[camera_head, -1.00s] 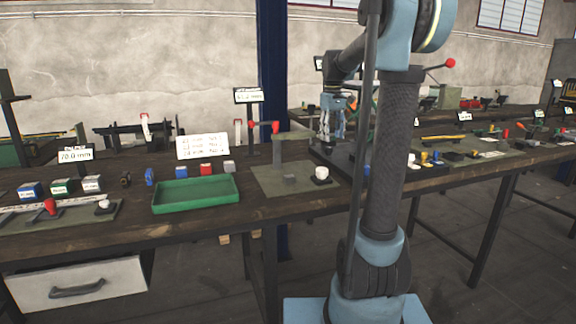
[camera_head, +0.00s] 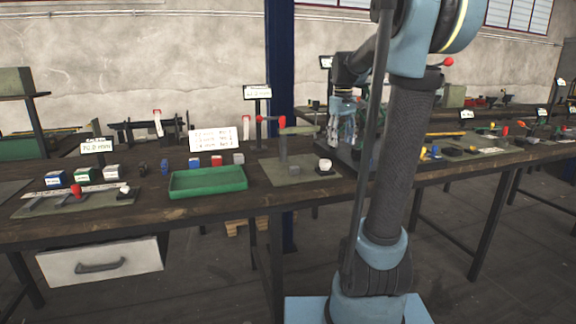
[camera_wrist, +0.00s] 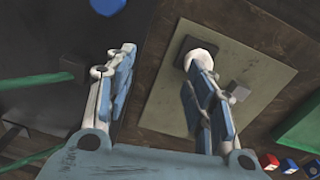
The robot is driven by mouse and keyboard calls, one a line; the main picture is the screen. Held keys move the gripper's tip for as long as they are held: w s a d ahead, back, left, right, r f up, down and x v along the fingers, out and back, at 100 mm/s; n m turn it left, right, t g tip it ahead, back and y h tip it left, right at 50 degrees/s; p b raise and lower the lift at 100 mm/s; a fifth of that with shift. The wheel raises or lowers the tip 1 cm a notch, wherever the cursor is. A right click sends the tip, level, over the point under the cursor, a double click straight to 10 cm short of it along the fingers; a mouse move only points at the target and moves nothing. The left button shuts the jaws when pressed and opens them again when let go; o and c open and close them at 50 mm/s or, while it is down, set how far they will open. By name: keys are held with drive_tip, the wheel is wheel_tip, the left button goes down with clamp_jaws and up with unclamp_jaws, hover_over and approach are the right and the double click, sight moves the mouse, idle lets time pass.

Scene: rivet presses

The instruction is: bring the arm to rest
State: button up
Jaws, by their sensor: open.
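My gripper (camera_head: 343,127) hangs from my bent arm over the right part of the near workbench (camera_head: 140,219), in front of a press station in the head view. In the wrist view my gripper (camera_wrist: 165,85) has its two fingers spread wide apart with nothing between them. Below it in that view lie a greenish-grey mat (camera_wrist: 165,112) and a white rounded knob (camera_wrist: 201,57) on a dark square base. The right finger overlaps the knob in the picture; I cannot tell the gap in height.
A green tray (camera_head: 208,183) stands on the bench, with small coloured blocks (camera_head: 217,160) behind it. A red-handled press (camera_head: 283,145) stands on the mat left of my gripper. A label stand (camera_head: 257,95) rises behind. A dark blue post (camera_head: 280,60) stands behind the bench.

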drive_tip(key=s+f+m+t, duration=0.1)
drive_tip(key=s+f+m, duration=0.1)
drive_tip(key=s+f, duration=0.8)
drive_tip(key=s+f+m, duration=0.2)
drive_tip(key=s+f, duration=0.9)
drive_tip(key=s, duration=0.8)
drive_tip(key=shift+s+a+f+m+t, duration=0.15)
drive_tip(key=shift+s+f+m+t, duration=0.15)
drive_tip(key=shift+s+t, duration=0.1)
drive_tip(key=shift+w+f, duration=0.2)
drive_tip(key=shift+w, duration=0.3)
drive_tip(key=shift+c, duration=0.3)
